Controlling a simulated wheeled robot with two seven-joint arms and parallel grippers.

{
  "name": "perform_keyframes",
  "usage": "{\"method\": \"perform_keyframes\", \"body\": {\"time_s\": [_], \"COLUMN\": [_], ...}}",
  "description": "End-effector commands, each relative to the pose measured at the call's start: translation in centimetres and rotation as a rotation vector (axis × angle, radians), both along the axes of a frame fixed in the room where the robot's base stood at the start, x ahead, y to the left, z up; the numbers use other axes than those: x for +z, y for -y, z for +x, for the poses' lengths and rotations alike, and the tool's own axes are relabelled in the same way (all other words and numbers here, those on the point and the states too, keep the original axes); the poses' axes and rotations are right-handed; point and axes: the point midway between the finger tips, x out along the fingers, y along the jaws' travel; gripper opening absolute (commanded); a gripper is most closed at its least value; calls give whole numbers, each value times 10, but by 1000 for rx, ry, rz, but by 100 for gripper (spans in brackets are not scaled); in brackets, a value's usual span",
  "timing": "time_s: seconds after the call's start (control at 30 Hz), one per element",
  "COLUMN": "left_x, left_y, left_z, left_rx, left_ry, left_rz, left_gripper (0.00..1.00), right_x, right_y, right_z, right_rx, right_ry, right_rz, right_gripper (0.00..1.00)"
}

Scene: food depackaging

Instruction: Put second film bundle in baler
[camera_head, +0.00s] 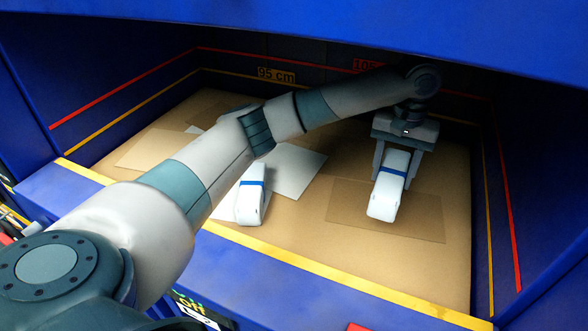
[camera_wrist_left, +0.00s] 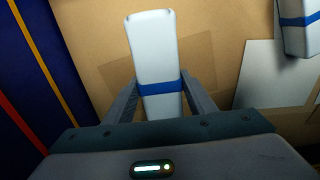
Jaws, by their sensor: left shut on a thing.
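My left gripper (camera_head: 398,161) reaches deep into the blue baler (camera_head: 283,270) on the right side. It is shut on a white film bundle (camera_head: 383,202) with a blue band, one finger on each side near the band. In the left wrist view the held bundle (camera_wrist_left: 152,50) points away between the fingers of the left gripper (camera_wrist_left: 161,95). I cannot tell whether the bundle touches the cardboard beneath. Another white film bundle (camera_head: 249,203) with a blue band lies on the baler floor, left of the held one. My right gripper is not in view.
Flat cardboard (camera_head: 285,238) covers the baler floor, with a white sheet (camera_head: 297,172) on it. Blue side walls carry red and yellow lines, with a "95 cm" label (camera_head: 276,75) at the back. A yellow-striped front edge (camera_head: 330,273) and a blue top panel (camera_head: 330,30) bound the opening.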

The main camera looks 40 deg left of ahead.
Motion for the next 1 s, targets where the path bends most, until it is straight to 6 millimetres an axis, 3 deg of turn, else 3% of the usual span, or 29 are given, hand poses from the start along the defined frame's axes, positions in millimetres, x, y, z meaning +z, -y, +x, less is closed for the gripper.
{"method": "perform_keyframes", "body": {"time_s": [0.17,0.4,0.7,1.0], "left_x": [-7,-29,-60,-70], "left_y": [-10,-36,-70,-77], "left_z": [-10,-40,-78,-87], "left_rx": [1,1,1,-1], "left_ry": [-2,-3,-2,0], "left_rz": [1,2,1,0], "left_gripper": [26,26,26,26], "right_x": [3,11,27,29], "right_y": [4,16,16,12], "right_z": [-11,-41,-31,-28], "right_rx": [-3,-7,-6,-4], "right_ry": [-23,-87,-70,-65], "right_rz": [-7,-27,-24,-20], "right_gripper": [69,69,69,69]}}
